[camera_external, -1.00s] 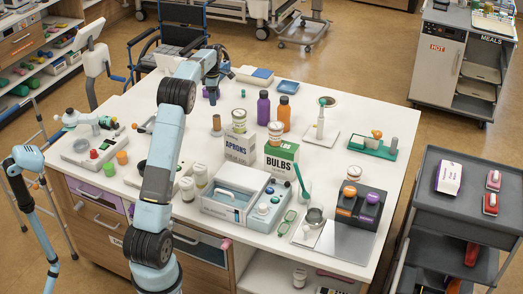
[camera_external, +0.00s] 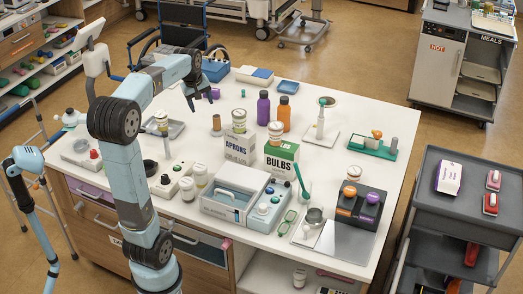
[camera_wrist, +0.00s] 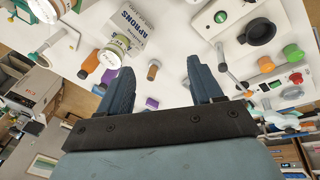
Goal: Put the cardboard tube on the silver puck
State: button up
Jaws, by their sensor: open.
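A short brown cylinder (camera_external: 216,128), which looks like the cardboard tube, stands upright on the white table left of the APRONS box; it also shows in the wrist view (camera_wrist: 153,71), beyond the fingertips. My gripper (camera_external: 193,97) is above the table's back left part, apart from the tube and to its upper left. In the wrist view its two fingers (camera_wrist: 163,82) are spread with nothing between them. I cannot surely identify the silver puck; a round grey metal piece (camera_external: 314,215) at the front right may be it.
The APRONS box (camera_external: 240,148), BULBS box (camera_external: 281,160), purple bottle (camera_external: 263,108) and orange bottle (camera_external: 284,113) stand right of the tube. A jar (camera_external: 161,122) is on a grey tray at left. The back right tabletop is mostly clear.

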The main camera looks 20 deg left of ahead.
jog(key=s+d+f+m, duration=0.1)
jog(key=s+f+m, duration=0.1)
jog(key=s, duration=0.6)
jog(key=s+d+f+m+t, duration=0.1)
jog(key=s+d+f+m, duration=0.1)
jog(key=s, duration=0.7)
jog(key=s+d+f+m+t, duration=0.1)
jog(key=s+d+f+m, duration=0.1)
jog(key=s+m, duration=0.4)
jog(key=s+f, duration=0.1)
jog(key=s, duration=0.1)
jog(key=shift+s+d+f, duration=0.25)
jog(key=shift+s+f, duration=0.05)
